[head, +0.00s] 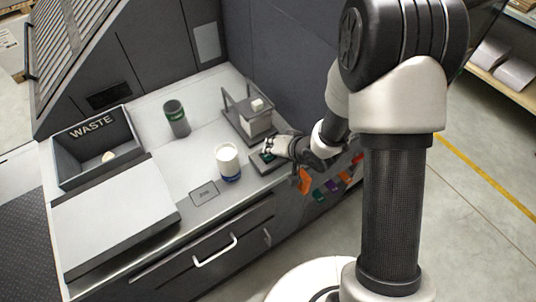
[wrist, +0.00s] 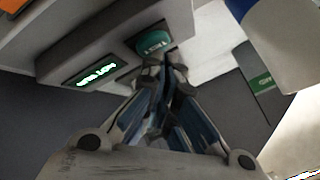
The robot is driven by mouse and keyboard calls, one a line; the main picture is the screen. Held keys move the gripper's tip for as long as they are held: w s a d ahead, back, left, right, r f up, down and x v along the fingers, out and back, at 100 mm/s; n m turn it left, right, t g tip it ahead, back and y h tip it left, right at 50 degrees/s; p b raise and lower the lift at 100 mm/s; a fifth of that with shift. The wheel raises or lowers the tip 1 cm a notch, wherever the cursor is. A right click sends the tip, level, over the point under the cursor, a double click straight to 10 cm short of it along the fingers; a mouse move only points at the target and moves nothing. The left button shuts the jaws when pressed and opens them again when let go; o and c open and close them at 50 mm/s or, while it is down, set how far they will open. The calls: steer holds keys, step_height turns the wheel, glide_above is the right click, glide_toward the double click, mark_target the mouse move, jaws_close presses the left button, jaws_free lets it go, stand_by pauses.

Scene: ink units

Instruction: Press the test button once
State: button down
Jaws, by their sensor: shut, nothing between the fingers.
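The test button (wrist: 153,42) is a round teal-green button on a grey box (wrist: 108,52) with a lit green display (wrist: 95,75). In the head view the box (head: 263,164) sits at the right front edge of the counter, partly hidden by my gripper (head: 268,148). In the wrist view my gripper (wrist: 163,64) is shut and empty, with its fingertips right beside the button. I cannot tell whether they touch it.
A white container with a blue base (head: 228,162) stands just left of the box. A dark green-banded container (head: 176,118) is farther back. A grey frame (head: 249,122) with a white-topped unit stands behind the box. A WASTE bin (head: 126,138) is at left.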

steer(key=shift+f+b, duration=0.35)
steer(key=shift+f, duration=0.15)
stand_by(0.6)
stand_by(0.3)
steer(key=shift+r+p, duration=0.95)
steer(key=shift+p, duration=0.05)
steer(key=shift+r, duration=0.1)
step_height(320, 180, up, 5)
steer(key=p, duration=0.4)
steer(key=shift+p, duration=0.4)
